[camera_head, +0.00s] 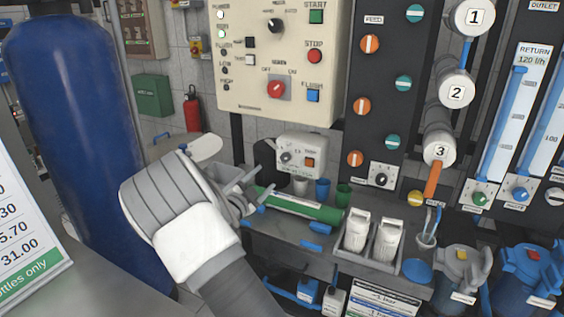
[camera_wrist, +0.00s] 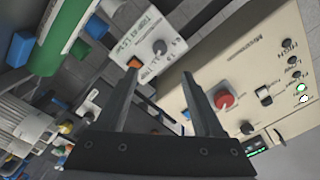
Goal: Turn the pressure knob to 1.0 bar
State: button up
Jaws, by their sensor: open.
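A black knob (camera_head: 381,180) sits on a small white dial plate low on the dark panel, right of centre in the head view. Its label and scale are too small to read, so I cannot tell its setting or be sure that it is the pressure knob. My gripper (camera_head: 252,190) is open and empty, left of that knob and apart from it. In the wrist view the open fingers (camera_wrist: 160,78) point towards a small white box (camera_wrist: 148,38) with a grey knob (camera_wrist: 159,47) and an orange switch. The black knob cannot be made out there.
The cream control panel (camera_head: 240,85) has a red rotary switch (camera_head: 276,89) and push buttons. A green cylinder (camera_head: 300,205) and white bottles (camera_head: 356,232) occupy the bench. Numbered white housings (camera_head: 440,149) stand right of the dark panel. A blue tank (camera_head: 75,130) stands left.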

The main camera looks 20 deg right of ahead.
aim_at(284, 159)
jog(key=b+x, duration=0.1)
jog(key=x, duration=1.2)
jog(key=shift+w+d, duration=0.2)
jog(key=shift+d, duration=0.05)
grip_shut()
